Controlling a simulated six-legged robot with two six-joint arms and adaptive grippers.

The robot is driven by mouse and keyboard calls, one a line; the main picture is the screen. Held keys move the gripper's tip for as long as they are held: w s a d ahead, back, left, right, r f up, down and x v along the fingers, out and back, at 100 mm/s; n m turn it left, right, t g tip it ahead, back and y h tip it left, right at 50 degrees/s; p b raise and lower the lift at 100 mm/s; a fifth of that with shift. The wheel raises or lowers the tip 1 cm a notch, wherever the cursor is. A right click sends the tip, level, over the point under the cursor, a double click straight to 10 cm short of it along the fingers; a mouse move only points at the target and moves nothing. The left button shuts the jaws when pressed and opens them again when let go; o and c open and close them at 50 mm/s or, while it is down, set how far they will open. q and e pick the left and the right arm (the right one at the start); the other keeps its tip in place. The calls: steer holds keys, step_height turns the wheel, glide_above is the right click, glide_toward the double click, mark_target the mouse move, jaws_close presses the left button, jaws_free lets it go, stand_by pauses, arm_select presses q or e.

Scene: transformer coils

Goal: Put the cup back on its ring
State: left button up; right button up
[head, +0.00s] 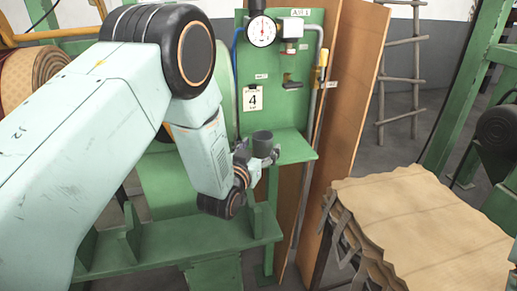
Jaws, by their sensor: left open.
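A dark grey cup (263,142) stands upright at the small green shelf (296,150) of the panel. My left gripper (264,160) is open at the cup, its fingers just below and beside it. I cannot tell whether the fingers touch the cup. No ring can be made out; my gripper and the cup hide part of the shelf around them. My right gripper is not in view.
Behind the shelf stands a green panel (284,80) with a round gauge (261,31) and a card marked 4 (253,100). A yellow-handled tool (321,66) hangs at its right edge. Brown boards (350,70) stand beside it. Stacked brown sheets (420,220) lie at right.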

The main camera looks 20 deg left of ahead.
arm_select(q)
steer(key=shift+w, duration=0.2)
steer(key=s+r, duration=0.1)
steer(key=s, duration=1.1)
steer(key=shift+s+a+p, duration=0.15)
steer(key=shift+a+p, duration=0.15)
steer(key=shift+p, duration=0.1)
steer(key=shift+w+f, duration=0.15)
steer(key=shift+w, duration=0.05)
